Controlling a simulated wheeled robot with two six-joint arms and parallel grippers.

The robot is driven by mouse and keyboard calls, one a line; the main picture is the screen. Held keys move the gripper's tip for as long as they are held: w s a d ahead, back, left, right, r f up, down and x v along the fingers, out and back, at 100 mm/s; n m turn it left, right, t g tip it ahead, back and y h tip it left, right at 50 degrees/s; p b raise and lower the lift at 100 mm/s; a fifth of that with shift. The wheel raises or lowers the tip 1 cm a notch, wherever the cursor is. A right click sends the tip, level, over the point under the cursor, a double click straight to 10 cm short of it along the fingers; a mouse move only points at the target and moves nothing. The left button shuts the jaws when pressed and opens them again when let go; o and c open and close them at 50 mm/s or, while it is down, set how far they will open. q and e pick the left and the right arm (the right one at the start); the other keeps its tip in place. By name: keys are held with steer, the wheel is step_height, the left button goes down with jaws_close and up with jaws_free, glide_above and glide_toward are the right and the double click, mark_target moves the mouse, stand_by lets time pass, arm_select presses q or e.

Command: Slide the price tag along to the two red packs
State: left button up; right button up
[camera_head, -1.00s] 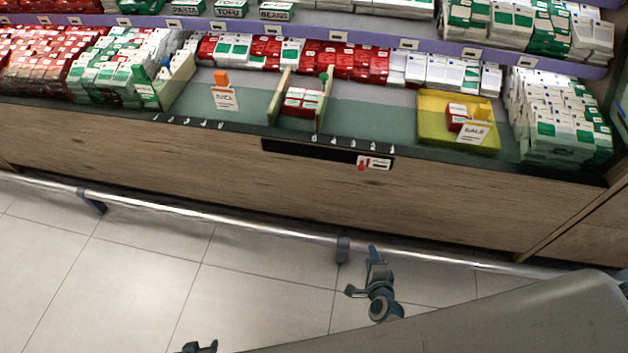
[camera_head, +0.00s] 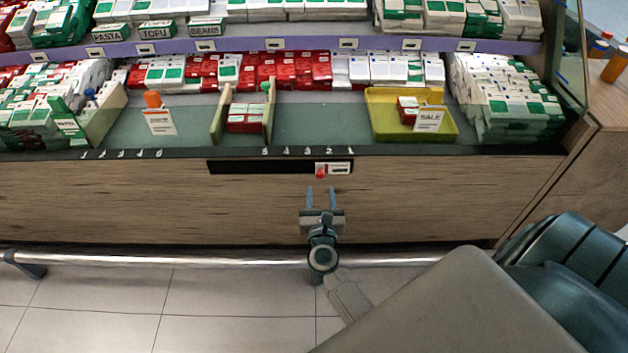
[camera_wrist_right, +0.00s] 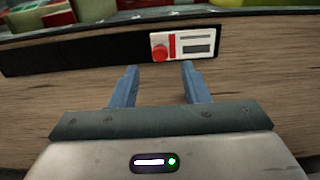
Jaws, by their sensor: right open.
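The white price tag (camera_head: 340,168) with a red knob (camera_head: 321,172) sits at the right end of a black rail (camera_head: 235,167) on the wooden shelf front. The tag also shows in the right wrist view (camera_wrist_right: 198,42). The red packs (camera_head: 246,119) stand between two wooden dividers on the shelf, above and left of the tag. My right gripper (camera_head: 321,191) is open, its two fingers pointing at the shelf front just below the knob. In the right wrist view the gripper (camera_wrist_right: 160,70) is empty, with the knob just beyond the fingertips. My left gripper is out of view.
A yellow tray (camera_head: 385,128) with a red pack and a SALE card (camera_head: 429,119) stands right of the dividers. An orange-topped card (camera_head: 159,120) stands to the left. A metal bar (camera_head: 180,260) runs low along the shelf front. The rail left of the tag looks clear.

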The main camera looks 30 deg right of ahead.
mark_target(320, 176)
steer(key=x, duration=0.5)
steer(key=shift+w+d, duration=0.2)
steer(key=shift+w, duration=0.15)
jaws_close()
